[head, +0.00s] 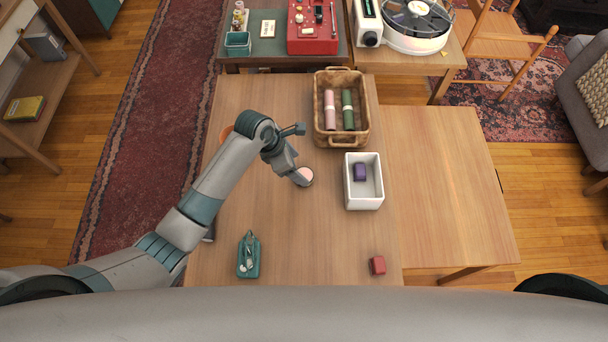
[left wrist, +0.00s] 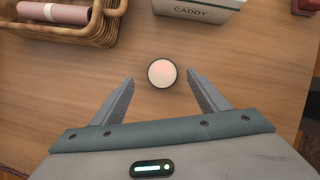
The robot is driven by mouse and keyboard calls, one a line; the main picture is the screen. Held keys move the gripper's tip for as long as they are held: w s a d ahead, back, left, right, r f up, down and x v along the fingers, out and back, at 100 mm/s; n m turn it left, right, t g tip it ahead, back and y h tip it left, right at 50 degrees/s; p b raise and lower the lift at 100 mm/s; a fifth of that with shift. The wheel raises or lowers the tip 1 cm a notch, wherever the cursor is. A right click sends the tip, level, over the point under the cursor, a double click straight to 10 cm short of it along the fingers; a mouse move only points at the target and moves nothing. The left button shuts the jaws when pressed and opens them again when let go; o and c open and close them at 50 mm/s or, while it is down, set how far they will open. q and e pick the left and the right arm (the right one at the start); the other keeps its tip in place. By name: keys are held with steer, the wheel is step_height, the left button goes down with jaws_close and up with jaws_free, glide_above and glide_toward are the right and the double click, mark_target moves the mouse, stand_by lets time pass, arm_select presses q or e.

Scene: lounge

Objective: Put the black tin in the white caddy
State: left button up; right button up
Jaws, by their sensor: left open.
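A small round tin (head: 306,174) with a dark rim and a pale pinkish top stands on the wooden table, left of the white caddy (head: 364,203). The tin also shows in the left wrist view (left wrist: 162,73). My left gripper (head: 297,179) is open and empty. In the left wrist view its two fingers (left wrist: 161,79) point at the tin, with the tips on either side and a gap to each. The caddy, lettered CADDY, shows at the top of that view (left wrist: 196,13). A purple block (head: 360,172) lies inside it. My right gripper is not in view.
A wicker basket (head: 341,142) with a pink and a green roll stands behind the caddy. A red block (head: 377,265) and a teal holder (head: 249,257) stand near the front. An orange object (head: 226,132) is partly hidden behind my left arm.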

mark_target(304, 175)
arm_select(q)
steer(key=shift+f, duration=0.2)
steer(key=p+x, duration=0.1)
steer(key=x, duration=0.2)
steer(key=shift+s+a+f, duration=0.15)
steer(key=shift+s+f, duration=0.1)
steer(key=shift+x, duration=0.85)
steer(key=shift+r, duration=0.1)
steer(key=c, duration=1.3)
